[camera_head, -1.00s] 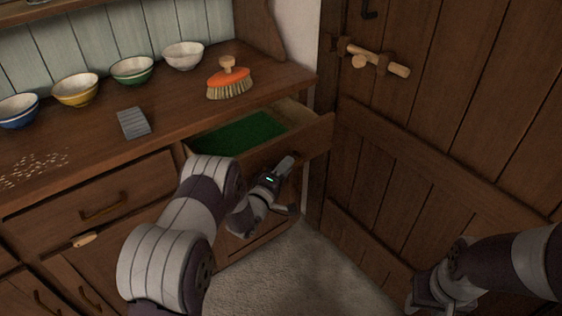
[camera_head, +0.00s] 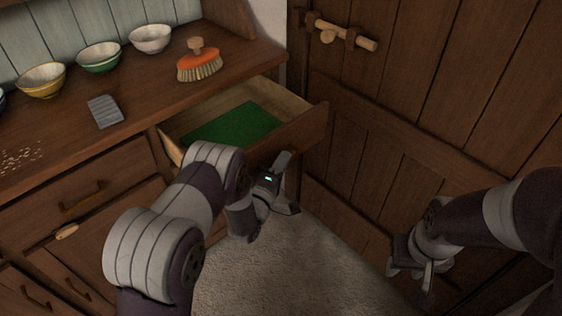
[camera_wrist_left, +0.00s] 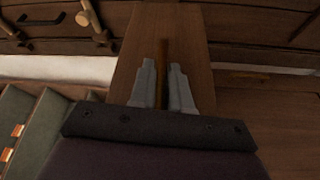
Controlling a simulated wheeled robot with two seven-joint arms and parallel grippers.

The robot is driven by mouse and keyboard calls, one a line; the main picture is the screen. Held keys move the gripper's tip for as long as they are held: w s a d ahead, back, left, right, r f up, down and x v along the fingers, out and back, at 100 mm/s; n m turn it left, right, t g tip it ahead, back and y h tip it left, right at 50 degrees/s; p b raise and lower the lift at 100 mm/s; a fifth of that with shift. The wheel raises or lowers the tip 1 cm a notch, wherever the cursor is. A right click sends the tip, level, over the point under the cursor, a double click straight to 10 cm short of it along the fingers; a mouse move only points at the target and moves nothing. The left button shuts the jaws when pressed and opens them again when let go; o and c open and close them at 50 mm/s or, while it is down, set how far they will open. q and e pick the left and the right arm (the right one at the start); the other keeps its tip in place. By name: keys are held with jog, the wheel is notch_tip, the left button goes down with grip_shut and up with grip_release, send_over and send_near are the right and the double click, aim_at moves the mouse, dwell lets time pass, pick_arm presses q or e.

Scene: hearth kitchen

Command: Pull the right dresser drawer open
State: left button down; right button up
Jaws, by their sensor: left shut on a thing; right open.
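The right dresser drawer (camera_head: 301,137) stands well out of the dresser, with a green lining (camera_head: 235,125) showing inside it. My left gripper (camera_head: 287,180) is at the drawer's front. In the left wrist view its two fingers (camera_wrist_left: 161,88) are shut on the drawer's handle (camera_wrist_left: 164,60), a thin brown bar against the wooden front. In the head view the handle is hidden behind my left gripper. My right gripper (camera_head: 415,272) is open and empty at the lower right, in front of the wooden door and apart from the dresser.
The dresser top (camera_head: 140,90) bears an orange brush (camera_head: 199,66), a grey ridged block (camera_head: 105,111) and several bowls (camera_head: 98,57). The left drawer (camera_head: 85,190) is shut. A plank door (camera_head: 430,90) with a wooden latch stands close right of the open drawer. Grey floor (camera_head: 290,265) is clear below.

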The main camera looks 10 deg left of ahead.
pick_arm(q)
jog(key=c, duration=1.2)
grip_release()
jog(key=shift+o, duration=0.2)
jog(key=p+v, duration=0.1)
jog(key=v, duration=1.1)
jog(key=shift+s, duration=0.35)
jog(key=shift+a+f, duration=0.1)
